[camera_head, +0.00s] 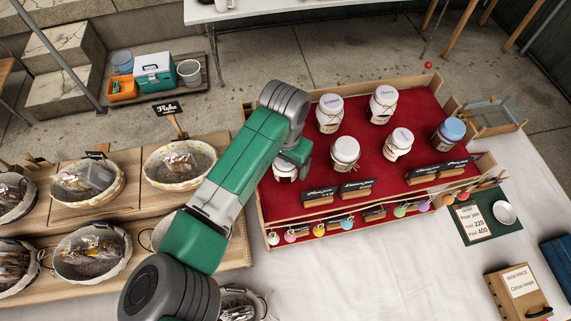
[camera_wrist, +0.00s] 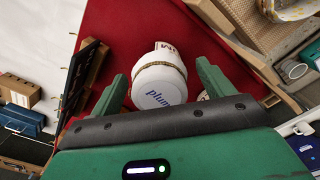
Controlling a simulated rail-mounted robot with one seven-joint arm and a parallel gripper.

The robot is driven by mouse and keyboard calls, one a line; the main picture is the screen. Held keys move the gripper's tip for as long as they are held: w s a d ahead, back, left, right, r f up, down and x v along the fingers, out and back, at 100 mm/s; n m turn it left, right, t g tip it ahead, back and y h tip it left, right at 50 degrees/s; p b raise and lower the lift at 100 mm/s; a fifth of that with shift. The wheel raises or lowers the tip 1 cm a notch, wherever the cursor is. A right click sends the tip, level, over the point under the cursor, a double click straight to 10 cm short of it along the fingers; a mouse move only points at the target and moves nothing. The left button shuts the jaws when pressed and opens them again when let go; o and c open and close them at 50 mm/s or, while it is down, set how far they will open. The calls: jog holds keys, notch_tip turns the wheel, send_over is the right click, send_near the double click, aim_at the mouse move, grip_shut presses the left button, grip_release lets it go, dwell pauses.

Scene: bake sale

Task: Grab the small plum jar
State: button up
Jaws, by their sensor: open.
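A jar with a white cloth lid marked "plum" (camera_wrist: 158,88) is in the wrist view, with twine around its neck and a pale label. It stands on the red cloth (camera_wrist: 105,30). My gripper (camera_wrist: 161,72) is open, with one green finger on each side of the jar. I cannot tell whether either finger touches it. In the head view this jar (camera_head: 285,172) is at the left of the red display, mostly hidden under my gripper (camera_head: 293,160).
Other white-lidded jars (camera_head: 345,151) (camera_head: 330,112) (camera_head: 398,143) (camera_head: 383,102) and a blue-lidded jar (camera_head: 448,132) stand to the right. Black name cards (camera_head: 357,188) line the front. Baskets (camera_head: 178,165) are at left. The display's wooden rim (camera_head: 262,205) is close to the jar.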

jog(key=shift+f, duration=0.95)
jog(key=c, duration=1.2)
